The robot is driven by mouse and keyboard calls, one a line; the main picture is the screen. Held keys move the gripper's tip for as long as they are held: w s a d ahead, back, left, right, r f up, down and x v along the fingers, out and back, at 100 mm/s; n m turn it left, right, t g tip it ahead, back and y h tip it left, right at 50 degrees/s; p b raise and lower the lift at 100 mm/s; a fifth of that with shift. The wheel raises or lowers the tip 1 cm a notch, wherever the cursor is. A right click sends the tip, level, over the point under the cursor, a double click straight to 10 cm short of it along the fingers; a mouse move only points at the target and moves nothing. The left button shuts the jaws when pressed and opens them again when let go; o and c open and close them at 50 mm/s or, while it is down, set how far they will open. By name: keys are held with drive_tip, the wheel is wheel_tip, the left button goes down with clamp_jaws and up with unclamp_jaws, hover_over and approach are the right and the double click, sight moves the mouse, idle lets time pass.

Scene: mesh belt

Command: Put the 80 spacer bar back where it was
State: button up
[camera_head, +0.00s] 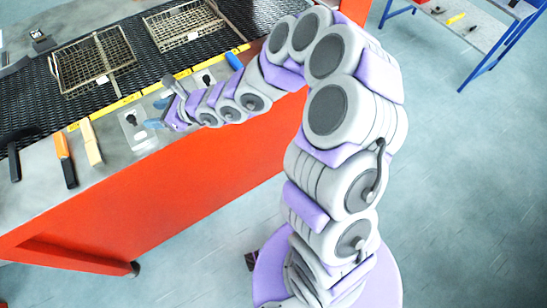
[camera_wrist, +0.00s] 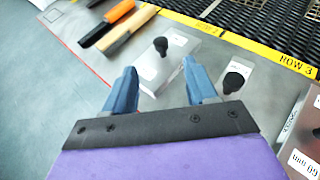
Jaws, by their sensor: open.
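My gripper (camera_wrist: 161,68) is open and empty, its two blue fingers apart, pointing over the metal ledge. Between and just beyond the fingertips lies a flat metal piece with a black knob (camera_wrist: 160,47) and a white label too small to read. A second black-knobbed piece (camera_wrist: 235,80) lies to the right of the right finger. At the lower right edge is a piece labelled "60 mm" (camera_wrist: 303,163), partly cut off. I cannot tell which piece is the 80 spacer bar. In the head view my gripper (camera_head: 156,112) is beside a knobbed piece (camera_head: 130,134) on the ledge.
An orange-handled tool (camera_head: 63,152) and a wooden-handled tool (camera_head: 91,145) lie to the left on the ledge. A yellow strip (camera_head: 105,107) borders the black mesh belt (camera_head: 25,105), which carries wire baskets (camera_head: 93,62). A blue-legged table (camera_head: 480,25) stands at the upper right.

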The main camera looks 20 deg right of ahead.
drive_tip(key=s+a+r+n+g+y, duration=0.3)
drive_tip(key=s+r+n+g, duration=0.1)
drive_tip(key=s+r+n, duration=0.8)
drive_tip(key=s+d+r+n+g+h, duration=0.2)
drive_tip(key=s+n+g, duration=0.1)
drive_tip(key=s+n, duration=0.3)
drive_tip(key=s+d+f+n+g+h, duration=0.1)
drive_tip(key=s+d+h, duration=0.5)
drive_tip(key=d, duration=0.8)
drive_tip(key=s+d+f+n+h, duration=0.4)
drive_tip(key=s+d+n+h, duration=0.1)
drive_tip(key=s+d, duration=0.7)
drive_tip(key=shift+s+d+g+h, duration=0.4)
drive_tip(key=shift+d+h, duration=0.3)
drive_tip(key=shift+d, duration=0.4)
drive_tip(key=shift+f, duration=0.15)
drive_tip(key=shift+c, duration=0.2)
drive_tip(key=shift+c, duration=0.9)
drive_tip(key=shift+w, duration=0.15)
drive_tip(key=shift+c, duration=0.3)
